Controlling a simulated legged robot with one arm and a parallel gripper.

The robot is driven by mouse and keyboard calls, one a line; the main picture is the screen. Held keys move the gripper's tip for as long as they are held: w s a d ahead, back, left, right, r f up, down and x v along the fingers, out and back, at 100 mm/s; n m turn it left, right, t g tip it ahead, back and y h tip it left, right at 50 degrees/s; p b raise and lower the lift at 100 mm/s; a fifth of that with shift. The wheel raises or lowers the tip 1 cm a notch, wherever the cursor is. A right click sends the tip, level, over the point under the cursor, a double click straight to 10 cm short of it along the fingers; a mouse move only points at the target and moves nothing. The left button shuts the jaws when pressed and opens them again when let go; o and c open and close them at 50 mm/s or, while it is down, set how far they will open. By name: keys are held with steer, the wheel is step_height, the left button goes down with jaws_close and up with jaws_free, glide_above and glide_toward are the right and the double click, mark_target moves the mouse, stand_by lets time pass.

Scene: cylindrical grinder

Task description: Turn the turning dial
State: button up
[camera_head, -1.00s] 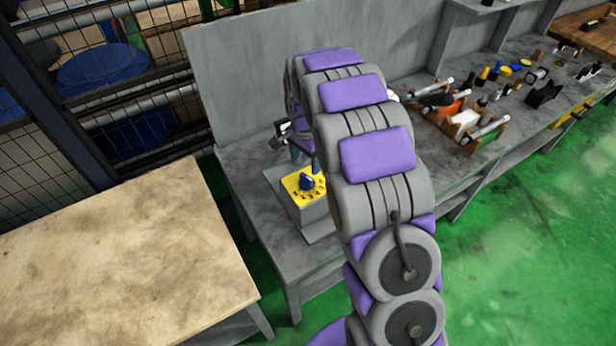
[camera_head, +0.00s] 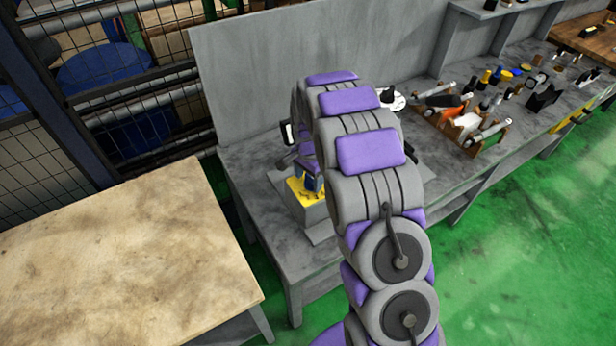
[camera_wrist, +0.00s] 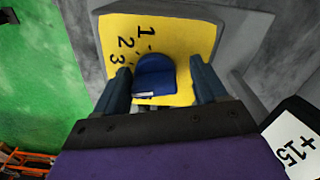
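The turning dial (camera_wrist: 155,76) is a blue knob on a yellow plate (camera_wrist: 185,32) marked with the numbers 1, 2 and 3. In the wrist view it sits between the two dark blue fingers of my gripper (camera_wrist: 157,88), which is open with a gap on each side. In the head view the yellow plate (camera_head: 302,196) tops a grey box on the bench. There my gripper (camera_head: 311,178) is over the plate, partly behind my own arm, and the dial itself is hidden.
A grey workbench (camera_head: 275,245) carries the box. Orange holders (camera_head: 457,125) with tools stand farther right on it. A wooden-topped table (camera_head: 110,260) is at left, and a wire fence (camera_head: 100,95) is behind. A grey panel (camera_head: 265,70) rises at the bench's back.

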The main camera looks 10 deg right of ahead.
steer(key=shift+w+d, duration=0.1)
steer(key=shift+d, duration=0.85)
steer(key=c, duration=0.4)
steer(key=shift+a, duration=0.15)
steer(key=c, duration=0.3)
steer(key=shift+a, duration=0.1)
steer(key=shift+n, duration=0.3)
steer(key=shift+n+p, duration=0.75)
steer(key=shift+n, duration=0.45)
steer(key=shift+a+n+p, duration=0.1)
steer(key=shift+n+p, duration=0.35)
steer(key=shift+n, duration=0.95)
